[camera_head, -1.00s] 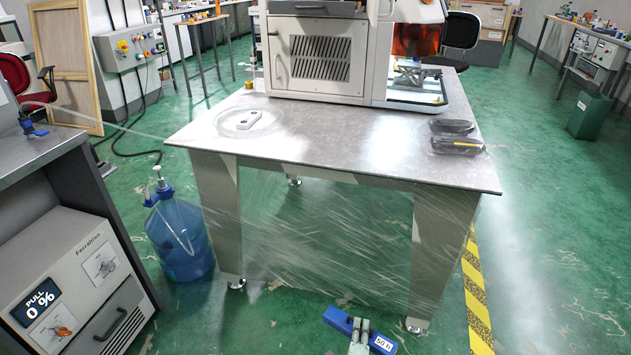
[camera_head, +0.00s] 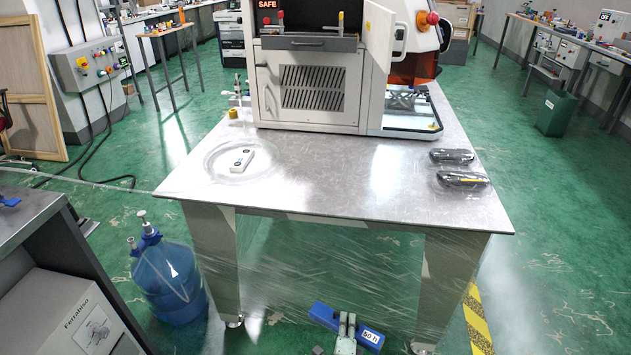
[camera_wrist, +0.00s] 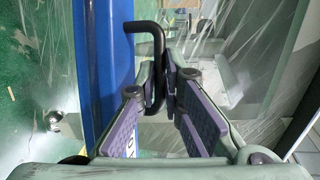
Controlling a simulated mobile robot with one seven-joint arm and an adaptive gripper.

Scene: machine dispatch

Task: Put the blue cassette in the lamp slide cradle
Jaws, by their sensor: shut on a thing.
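The blue cassette (camera_head: 328,315) shows low in the head view, in front of the table, with a white "50 h" label. My gripper (camera_head: 346,324) is at its middle. In the wrist view the cassette's blue body (camera_wrist: 104,60) stands at the left, and my gripper (camera_wrist: 158,100) is shut on its bent black handle (camera_wrist: 157,45). No part is clearly marked as the lamp slide cradle.
The metal table (camera_head: 340,190) stands between me and the machine. It bears a white block (camera_head: 243,160) at the left and wrapped dark items (camera_head: 462,178) at the right. Clear film hangs below its front. A blue bottle (camera_head: 168,280) stands on the floor at left.

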